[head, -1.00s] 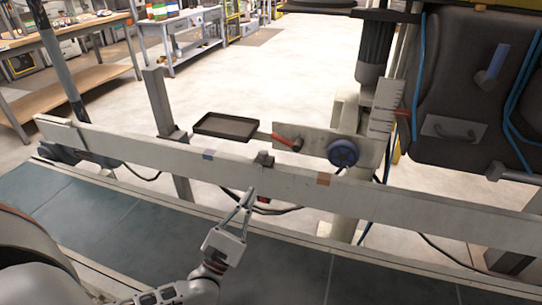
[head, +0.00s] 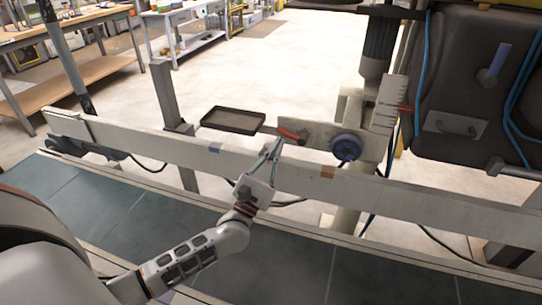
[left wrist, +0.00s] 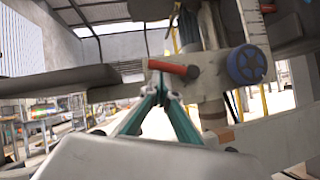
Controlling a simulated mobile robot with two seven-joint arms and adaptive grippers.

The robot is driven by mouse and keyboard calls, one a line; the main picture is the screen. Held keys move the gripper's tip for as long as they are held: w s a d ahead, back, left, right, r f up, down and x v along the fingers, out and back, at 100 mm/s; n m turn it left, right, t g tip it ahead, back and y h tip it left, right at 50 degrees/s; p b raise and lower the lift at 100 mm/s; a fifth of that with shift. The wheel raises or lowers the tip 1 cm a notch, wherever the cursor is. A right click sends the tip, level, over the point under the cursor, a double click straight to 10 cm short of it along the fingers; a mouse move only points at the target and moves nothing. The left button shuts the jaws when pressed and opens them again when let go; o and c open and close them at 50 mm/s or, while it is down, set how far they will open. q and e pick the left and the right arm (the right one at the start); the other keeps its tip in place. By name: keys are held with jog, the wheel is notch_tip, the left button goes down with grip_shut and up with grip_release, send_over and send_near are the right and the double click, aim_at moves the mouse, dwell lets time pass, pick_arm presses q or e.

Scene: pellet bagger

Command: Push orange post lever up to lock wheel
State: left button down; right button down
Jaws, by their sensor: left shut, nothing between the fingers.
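The orange-red lever (head: 292,135) sticks out from a pale plate (head: 318,136) on the post behind the rail. It also shows in the left wrist view (left wrist: 173,68), lying nearly level. The blue handwheel (head: 346,147) sits on the same plate to the right of the lever, and it shows in the left wrist view (left wrist: 247,64). My left gripper (head: 276,143) is shut and empty. Its fingertips are just below the lever in the left wrist view (left wrist: 162,82); I cannot tell whether they touch it. My right gripper is not in view.
A long pale rail (head: 430,198) runs across in front of the post, and my left arm reaches over it. A dark tray (head: 233,120) is left of the lever. A dark machine housing (head: 465,75) with blue hoses stands at right. A dark conveyor belt (head: 290,255) lies in front.

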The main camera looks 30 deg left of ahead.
pick_arm(q)
jog(key=shift+r, duration=0.1)
dwell(0.3)
jog(key=shift+r+m+h+p, duration=0.45)
jog(key=shift+m+h+p, duration=0.3)
jog(key=shift+m, duration=0.35)
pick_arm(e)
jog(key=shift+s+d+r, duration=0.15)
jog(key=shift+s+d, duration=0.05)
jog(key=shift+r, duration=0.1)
pick_arm(q)
jog(key=shift+r+m+g+h+p, duration=0.25)
jog(key=shift+m+g+h+p, duration=0.15)
jog(key=shift+m, duration=0.2)
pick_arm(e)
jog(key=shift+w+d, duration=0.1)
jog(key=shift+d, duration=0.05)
